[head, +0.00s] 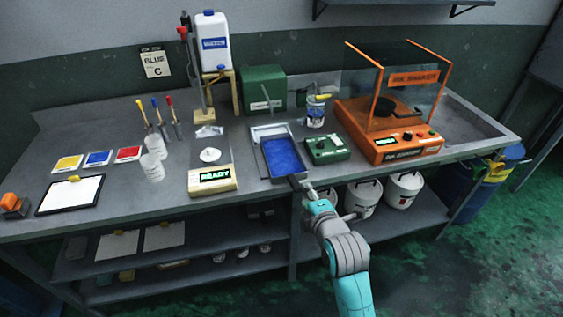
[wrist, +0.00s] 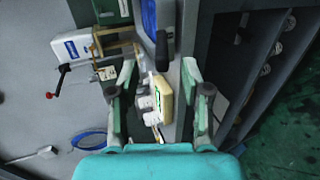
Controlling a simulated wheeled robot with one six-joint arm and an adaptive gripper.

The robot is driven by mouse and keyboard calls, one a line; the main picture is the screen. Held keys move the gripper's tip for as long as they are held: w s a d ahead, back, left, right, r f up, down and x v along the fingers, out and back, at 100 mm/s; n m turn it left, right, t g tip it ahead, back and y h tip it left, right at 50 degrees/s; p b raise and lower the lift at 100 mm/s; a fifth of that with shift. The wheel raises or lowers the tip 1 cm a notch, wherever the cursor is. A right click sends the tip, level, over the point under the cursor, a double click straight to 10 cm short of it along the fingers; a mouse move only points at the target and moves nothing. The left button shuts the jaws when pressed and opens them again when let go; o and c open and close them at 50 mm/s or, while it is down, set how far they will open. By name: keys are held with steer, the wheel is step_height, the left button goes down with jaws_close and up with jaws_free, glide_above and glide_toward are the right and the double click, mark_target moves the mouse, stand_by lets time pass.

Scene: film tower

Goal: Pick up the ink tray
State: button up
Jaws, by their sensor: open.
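The ink tray (head: 268,131) is a grey tray with a large blue inked area, on the workbench near its front edge. A dark bar-like part sticks out at its near end, toward my gripper. My gripper (head: 302,187) is just in front of the tray at the bench edge, its fingers small in the head view. In the wrist view my gripper (wrist: 158,78) is open, with nothing held between its fingers. The blue of the tray (wrist: 149,18) shows at the top there, with the dark bar (wrist: 161,50) between and beyond the fingertips.
A scale reading READY (head: 212,180) stands left of the tray, a green box with a knob (head: 327,150) right of it. The orange ink shaker (head: 390,140) is farther right. White buckets (head: 362,198) stand on the shelf below. A white jug (head: 213,42) stands behind.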

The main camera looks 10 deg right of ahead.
mark_target(296, 180)
steer(key=x, duration=1)
steer(key=shift+a+f, duration=0.1)
steer(key=shift+a, duration=0.15)
jaws_close()
